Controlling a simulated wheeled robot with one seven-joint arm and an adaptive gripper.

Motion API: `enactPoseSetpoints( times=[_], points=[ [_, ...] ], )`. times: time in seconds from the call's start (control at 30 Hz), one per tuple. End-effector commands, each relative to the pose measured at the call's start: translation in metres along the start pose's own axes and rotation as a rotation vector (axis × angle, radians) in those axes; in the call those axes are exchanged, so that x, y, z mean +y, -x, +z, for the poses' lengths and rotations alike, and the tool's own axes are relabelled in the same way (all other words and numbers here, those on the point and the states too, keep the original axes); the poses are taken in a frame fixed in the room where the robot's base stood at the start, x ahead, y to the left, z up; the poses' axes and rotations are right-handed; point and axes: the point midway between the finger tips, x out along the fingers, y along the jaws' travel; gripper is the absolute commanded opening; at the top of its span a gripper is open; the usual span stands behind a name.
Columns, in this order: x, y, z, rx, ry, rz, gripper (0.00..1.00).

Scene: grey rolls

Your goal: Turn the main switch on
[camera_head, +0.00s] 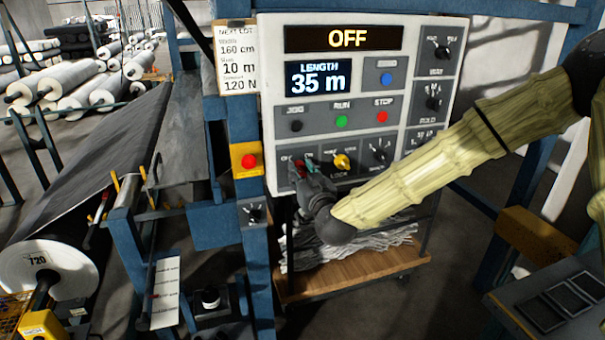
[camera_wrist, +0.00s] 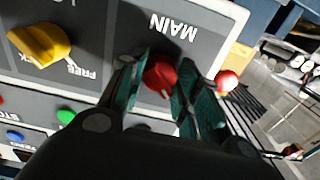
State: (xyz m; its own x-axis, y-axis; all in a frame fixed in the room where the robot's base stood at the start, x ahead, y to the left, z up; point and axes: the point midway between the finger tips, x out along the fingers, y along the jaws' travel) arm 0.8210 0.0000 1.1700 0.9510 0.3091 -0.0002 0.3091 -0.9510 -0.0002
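The main switch is a red knob (camera_wrist: 160,75) beside the label MAIN (camera_wrist: 173,27) on the control panel (camera_head: 440,90). In the head view it is mostly hidden by my gripper (camera_head: 305,172) at the panel's lower left corner. In the wrist view my gripper (camera_wrist: 162,88) has its teal-padded fingers apart, one on each side of the red knob. Whether the pads touch the knob cannot be made out.
A yellow lock knob (camera_head: 341,162) is close to the right of my gripper. A yellow box with a red button (camera_head: 248,160) is to the left. Blue frame posts (camera_head: 240,115) stand left of the panel. A wooden-decked cart (camera_head: 350,277) stands below.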

Motion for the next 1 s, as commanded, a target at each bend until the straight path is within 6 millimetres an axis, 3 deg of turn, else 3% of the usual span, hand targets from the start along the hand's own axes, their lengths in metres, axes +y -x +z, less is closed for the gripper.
enactPoseSetpoints(
  times=[0.47,1.0],
  points=[
    [0.001,-0.0003,0.0022,0.002,-0.094,0.001,0.09],
    [0.0017,-0.0005,0.0041,0.003,-0.566,0.002,0.09]
  ],
)
